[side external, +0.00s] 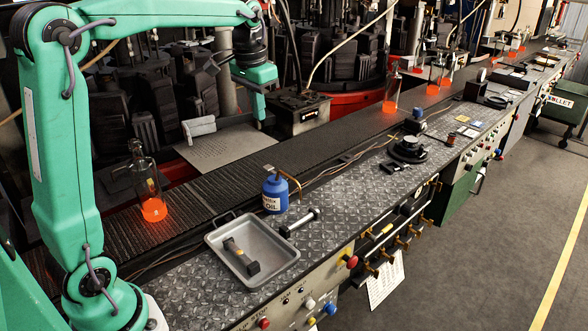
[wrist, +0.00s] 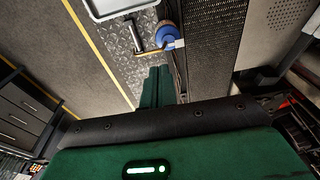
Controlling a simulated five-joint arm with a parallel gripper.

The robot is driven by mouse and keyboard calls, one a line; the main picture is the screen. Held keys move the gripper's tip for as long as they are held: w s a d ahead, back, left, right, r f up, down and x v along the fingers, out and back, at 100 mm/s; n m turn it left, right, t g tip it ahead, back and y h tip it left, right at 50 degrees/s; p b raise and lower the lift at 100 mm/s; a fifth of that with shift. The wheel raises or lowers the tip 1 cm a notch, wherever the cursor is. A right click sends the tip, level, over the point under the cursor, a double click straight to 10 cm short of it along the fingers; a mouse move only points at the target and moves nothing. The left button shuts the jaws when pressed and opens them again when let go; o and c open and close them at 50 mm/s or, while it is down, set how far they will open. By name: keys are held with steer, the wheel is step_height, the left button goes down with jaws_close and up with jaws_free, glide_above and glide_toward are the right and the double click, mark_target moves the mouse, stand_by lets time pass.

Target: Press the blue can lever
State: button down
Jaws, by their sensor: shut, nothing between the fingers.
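In the wrist view my green fingers (wrist: 159,70) are together and empty. The can (wrist: 168,34) shows beyond the fingertips there, seen from above; its lever is hard to make out.
The grey tray (side external: 213,240) holds a dark-headed tool (side external: 240,258). A glowing bottle (side external: 153,208) stands on the conveyor (side external: 215,190). A black round device (side external: 408,150) sits farther right. Dark mould machinery stands behind my gripper.

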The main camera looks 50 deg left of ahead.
steer(key=g, duration=0.1)
glide_above(268, 166)
step_height(268, 166, down, 4)
steer(key=shift+s+r, duration=0.1)
steer(key=shift+r, duration=0.15)
step_height(268, 166, down, 14)
stand_by(1.0)
steer(key=shift+a+f, duration=0.55)
steer(key=shift+f, duration=0.2)
steer(key=shift+r, duration=0.85)
